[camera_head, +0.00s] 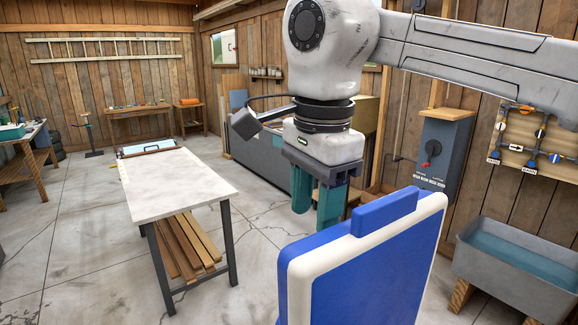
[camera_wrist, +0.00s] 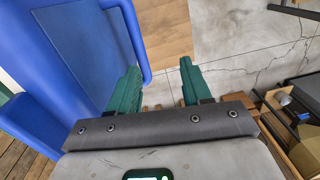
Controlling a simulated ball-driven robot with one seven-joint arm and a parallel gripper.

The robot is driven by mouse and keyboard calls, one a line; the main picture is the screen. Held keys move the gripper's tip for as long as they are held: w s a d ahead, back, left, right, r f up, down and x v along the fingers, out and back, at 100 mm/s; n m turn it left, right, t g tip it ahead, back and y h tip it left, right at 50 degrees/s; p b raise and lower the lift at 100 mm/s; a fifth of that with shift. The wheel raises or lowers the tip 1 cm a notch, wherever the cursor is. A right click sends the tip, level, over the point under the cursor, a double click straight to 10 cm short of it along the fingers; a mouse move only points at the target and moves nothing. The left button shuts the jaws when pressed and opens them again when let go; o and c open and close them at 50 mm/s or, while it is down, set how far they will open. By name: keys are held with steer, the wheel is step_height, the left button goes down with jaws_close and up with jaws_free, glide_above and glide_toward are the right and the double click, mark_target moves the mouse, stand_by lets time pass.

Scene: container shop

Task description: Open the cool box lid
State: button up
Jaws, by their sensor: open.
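The cool box lid (camera_head: 375,270), a blue panel with a white rim and a raised blue block on its top edge, stands up steeply at the bottom of the head view. My gripper (camera_head: 317,218) hangs fingers-down just behind and left of its upper edge. In the wrist view, blue parts (camera_wrist: 85,50) with a rounded rim fill the left side, beside the left finger; whether they touch is unclear. The teal fingers of my gripper (camera_wrist: 160,75) are apart with nothing between them. The body of the cool box is not clearly visible in the head view.
A pale-topped table (camera_head: 170,185) with planks below stands left of my gripper. A grey-blue counter (camera_head: 260,155) is behind it. A trough (camera_head: 515,265) and a lever box (camera_head: 443,150) are at right. Cracked floor (camera_head: 70,240) is clear at left.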

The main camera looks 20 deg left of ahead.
steer(key=w+a+r, duration=0.1)
steer(key=w+a, duration=0.3)
steer(key=shift+a+r, duration=0.3)
stand_by(0.5)
stand_by(0.4)
